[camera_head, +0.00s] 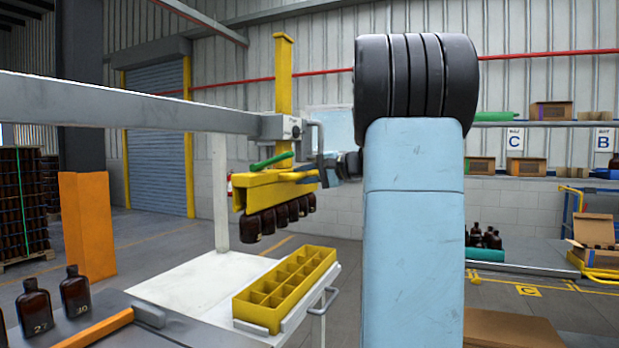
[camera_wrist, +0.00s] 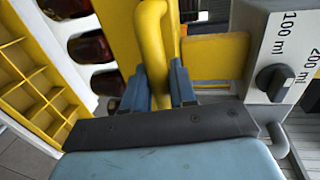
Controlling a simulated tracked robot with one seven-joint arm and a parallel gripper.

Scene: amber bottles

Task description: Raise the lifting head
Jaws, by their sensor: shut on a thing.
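The yellow lifting head (camera_head: 262,192) hangs from a yellow upright post (camera_head: 283,80) in the head view. A row of several amber bottles (camera_head: 272,219) hangs under it, clear above the yellow divided crate (camera_head: 262,318). The crate's compartments look empty. My gripper (camera_head: 322,178) is at the head's right side. In the wrist view its blue fingers (camera_wrist: 158,88) are shut around a yellow bar handle (camera_wrist: 152,35). Hanging bottles (camera_wrist: 90,47) and the crate (camera_wrist: 8,60) show to the left there. My arm hides part of the scene right of the head.
A grey beam (camera_head: 120,105) crosses at left to the post's carriage. A dial box (camera_wrist: 270,50) marked 100 ml and 200 ml is beside the handle. The crate stands on a white table (camera_head: 190,290). Loose bottles (camera_head: 77,295) stand at front left. A green lever (camera_head: 270,161) tops the head.

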